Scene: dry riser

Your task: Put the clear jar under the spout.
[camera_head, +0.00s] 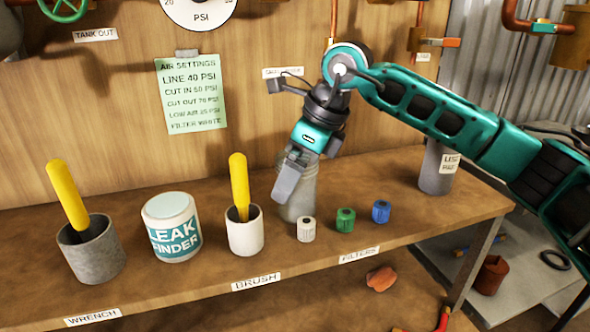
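A grey, see-through cylinder that looks like the clear jar (305,190) stands upright on the wooden bench, behind a row of small filters. My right gripper (288,180) comes down from the upper right at its upper left side. The gripper's fingers cover part of the jar. I cannot tell whether they are around it, touching it or only in front of it. My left gripper is not in view. I cannot pick out the spout with certainty; copper pipes (333,18) run down the back panel, partly behind my arm.
On the bench (130,290) stand a grey cup with a yellow handle (92,250), a Leak Finder tub (172,228), a white cup with a yellow handle (246,232), white, green and blue filters (345,220), and a grey labelled canister (433,175). Bench between blue filter and canister is clear.

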